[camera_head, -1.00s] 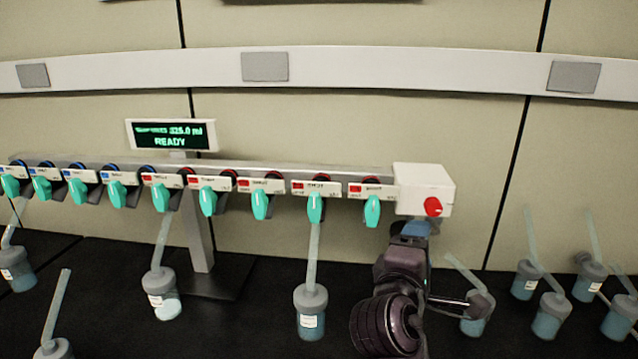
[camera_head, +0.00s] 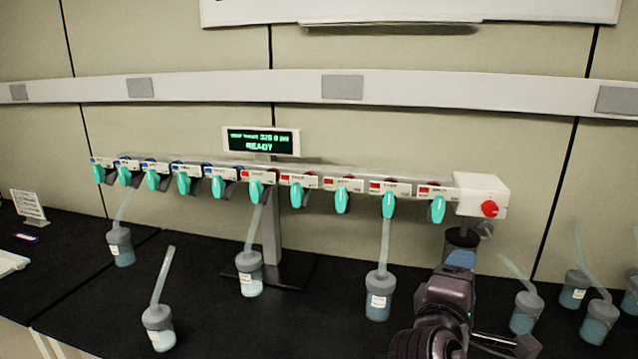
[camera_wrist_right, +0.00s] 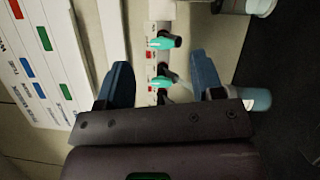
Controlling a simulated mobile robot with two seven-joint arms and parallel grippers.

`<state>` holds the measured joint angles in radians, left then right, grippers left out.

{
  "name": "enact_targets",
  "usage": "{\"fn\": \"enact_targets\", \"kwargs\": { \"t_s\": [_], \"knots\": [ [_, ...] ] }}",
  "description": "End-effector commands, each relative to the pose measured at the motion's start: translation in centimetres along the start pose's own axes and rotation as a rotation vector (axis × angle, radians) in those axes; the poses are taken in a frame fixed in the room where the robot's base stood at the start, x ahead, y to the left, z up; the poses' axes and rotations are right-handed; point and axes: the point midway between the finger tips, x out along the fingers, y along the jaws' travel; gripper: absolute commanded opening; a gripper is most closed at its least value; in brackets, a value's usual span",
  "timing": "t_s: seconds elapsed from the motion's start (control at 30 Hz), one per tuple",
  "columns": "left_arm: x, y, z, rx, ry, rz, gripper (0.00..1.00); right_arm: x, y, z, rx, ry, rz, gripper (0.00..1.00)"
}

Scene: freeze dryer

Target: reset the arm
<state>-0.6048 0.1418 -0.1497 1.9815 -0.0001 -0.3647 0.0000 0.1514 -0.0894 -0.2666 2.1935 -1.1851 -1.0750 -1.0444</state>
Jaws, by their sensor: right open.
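My right gripper (camera_head: 461,259) is in front of the right end of the freeze dryer manifold (camera_head: 340,172), below its white end box with a red knob (camera_head: 490,208). In the right wrist view its two blue fingers (camera_wrist_right: 163,88) stand apart with nothing held between them. Teal valve handles (camera_wrist_right: 160,43) show beyond the fingers there. My left gripper is in neither view.
Flasks with tubes hang from or stand below the manifold, including one flask (camera_head: 379,295) left of my right arm. More flasks (camera_head: 598,322) stand at the right. A loose flask (camera_head: 158,328) stands at the front left.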

Motion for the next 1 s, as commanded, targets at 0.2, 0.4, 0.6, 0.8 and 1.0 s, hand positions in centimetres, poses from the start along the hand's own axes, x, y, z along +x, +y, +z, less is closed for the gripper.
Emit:
{"fn": "enact_targets", "kwargs": {
  "t_s": [0.2, 0.4, 0.6, 0.8, 1.0],
  "knots": [
    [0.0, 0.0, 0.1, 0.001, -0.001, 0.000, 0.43, 0.0, -7.1, -0.9, 0.129, 0.141, -0.103, 0.61],
    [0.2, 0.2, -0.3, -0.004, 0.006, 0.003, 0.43, -1.3, -15.0, -0.9, 0.324, 0.264, -0.257, 0.61],
    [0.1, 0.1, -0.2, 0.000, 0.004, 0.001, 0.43, -5.2, -25.4, 1.3, 0.656, 0.336, -0.515, 0.61],
    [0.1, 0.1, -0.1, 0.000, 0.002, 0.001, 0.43, -10.6, -33.7, 5.6, 1.044, 0.274, -0.768, 0.61],
    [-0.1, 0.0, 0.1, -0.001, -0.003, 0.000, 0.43, -14.1, -37.6, 9.1, 1.310, 0.169, -0.898, 0.61]
  ]
}}
